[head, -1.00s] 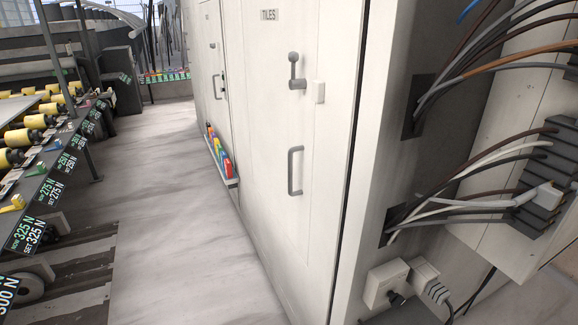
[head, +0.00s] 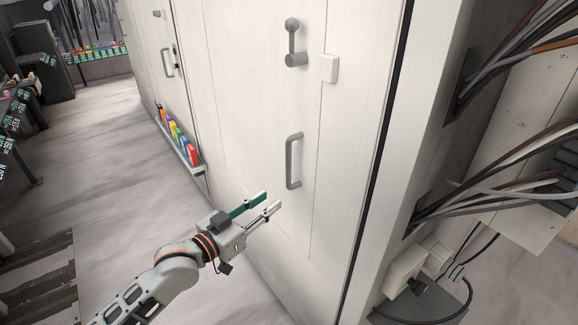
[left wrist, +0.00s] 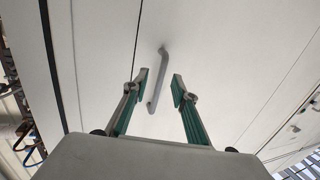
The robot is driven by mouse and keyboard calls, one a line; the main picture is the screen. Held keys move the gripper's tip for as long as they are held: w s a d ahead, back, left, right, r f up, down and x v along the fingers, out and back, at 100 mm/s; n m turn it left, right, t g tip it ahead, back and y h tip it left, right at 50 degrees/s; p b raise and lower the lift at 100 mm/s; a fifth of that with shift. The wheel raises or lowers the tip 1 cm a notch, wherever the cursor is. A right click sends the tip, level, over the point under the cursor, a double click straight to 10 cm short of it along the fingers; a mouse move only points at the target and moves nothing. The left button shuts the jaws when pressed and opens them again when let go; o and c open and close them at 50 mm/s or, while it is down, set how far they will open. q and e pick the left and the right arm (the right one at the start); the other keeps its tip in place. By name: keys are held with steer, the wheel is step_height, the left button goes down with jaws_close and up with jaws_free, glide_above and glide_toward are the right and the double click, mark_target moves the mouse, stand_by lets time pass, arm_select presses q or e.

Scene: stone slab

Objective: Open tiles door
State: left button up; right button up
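The white tiles door (head: 255,110) stands shut in the head view; its label is out of the frame now. A grey pull handle (head: 292,162) is fixed upright on its lower part. A grey lever latch (head: 293,42) sits above, its knob end pointing up. My left gripper (head: 271,201) is open and empty, below and left of the pull handle and apart from it. In the left wrist view the pull handle (left wrist: 158,80) shows between the open fingers, beyond their tips. My right gripper is in neither view.
A ledge with several coloured bottles (head: 178,137) runs along the cabinet to the left. Cables (head: 500,180) and white plug boxes (head: 405,275) are at the right.

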arm_select(q)
steer(key=m+h, duration=0.1)
glide_toward(287, 167)
steer(key=x, duration=1)
steer(key=shift+w+d, duration=0.2)
steer(key=shift+w, duration=0.1)
steer(key=shift+c, duration=0.4)
jaws_close()
